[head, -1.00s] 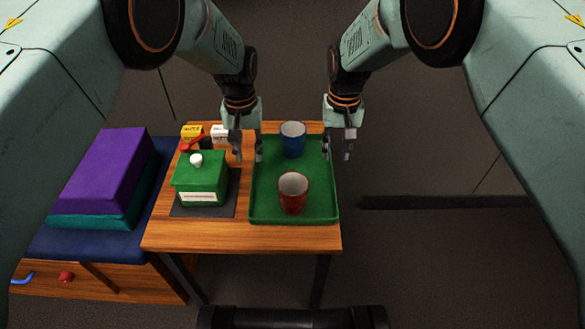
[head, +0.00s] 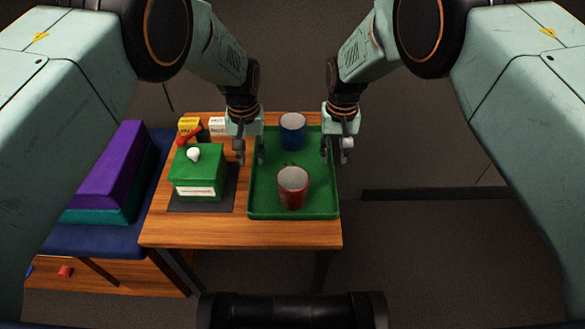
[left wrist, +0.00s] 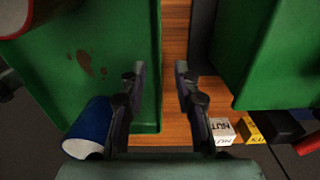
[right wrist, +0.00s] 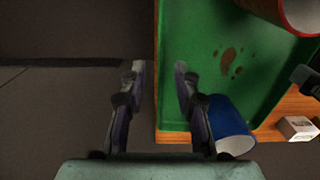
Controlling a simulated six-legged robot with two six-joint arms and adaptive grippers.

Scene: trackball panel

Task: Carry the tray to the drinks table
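The green tray (head: 265,205) lies on a wooden table, with a blue cup (head: 292,133) and a red cup (head: 292,188) standing in it. My left gripper (head: 251,152) is open at the tray's left rim; in the left wrist view the rim (left wrist: 157,110) runs between its fingers (left wrist: 160,72). My right gripper (head: 335,150) is open at the tray's right rim; in the right wrist view the rim (right wrist: 158,100) runs between its fingers (right wrist: 160,70). Neither gripper is visibly closed on the tray. I cannot make out a separate drinks table.
A green box (head: 196,170) with a white knob stands on a dark mat close left of the tray. Small yellow (head: 189,125) and white (head: 217,125) boxes stand behind it. A blue bench (head: 85,238) with a purple block (head: 110,165) is further left. Floor right of the table (head: 160,234) looks clear.

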